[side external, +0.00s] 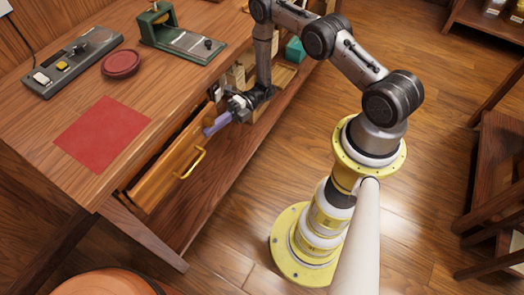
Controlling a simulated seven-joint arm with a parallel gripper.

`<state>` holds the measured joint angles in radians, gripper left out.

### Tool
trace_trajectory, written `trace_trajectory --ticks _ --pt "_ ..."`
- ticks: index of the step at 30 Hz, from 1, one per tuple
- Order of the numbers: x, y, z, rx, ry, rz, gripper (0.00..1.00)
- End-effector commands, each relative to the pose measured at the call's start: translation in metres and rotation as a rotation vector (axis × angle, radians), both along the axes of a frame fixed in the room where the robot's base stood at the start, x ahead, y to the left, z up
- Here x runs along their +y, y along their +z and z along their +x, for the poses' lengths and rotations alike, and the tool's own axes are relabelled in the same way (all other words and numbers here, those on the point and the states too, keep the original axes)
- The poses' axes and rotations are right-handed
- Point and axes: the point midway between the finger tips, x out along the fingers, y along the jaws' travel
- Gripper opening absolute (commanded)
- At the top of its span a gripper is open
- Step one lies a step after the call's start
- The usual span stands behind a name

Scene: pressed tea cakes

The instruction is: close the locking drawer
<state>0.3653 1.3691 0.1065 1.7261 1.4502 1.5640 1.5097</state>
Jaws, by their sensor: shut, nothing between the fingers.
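The wooden drawer (160,190) under the front edge of the table stands partly open. A dark gap shows between its front and the tabletop edge. Its yellow handle (190,164) sits on the drawer front. My gripper (208,131) is shut and empty, with its purple fingers pointing left at the right end of the drawer front, above and to the right of the handle. I cannot tell whether the fingertips touch the drawer. The drawer's inside and any lock are hidden.
On the wooden table (60,120) lie a red mat (102,133), a dark red round dish (121,63), a grey control panel (72,66) and a green press (180,38). Open shelves with a teal box (295,49) are behind my gripper. The floor in front is clear.

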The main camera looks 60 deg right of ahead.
Motion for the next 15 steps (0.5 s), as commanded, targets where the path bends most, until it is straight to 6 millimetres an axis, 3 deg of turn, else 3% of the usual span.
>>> trace_trajectory --ticks 6,15 --pt "0.0 0.0 0.026 -0.001 0.0 0.0 0.0" --pt "0.0 0.0 0.035 0.0 -0.002 0.0 0.0"
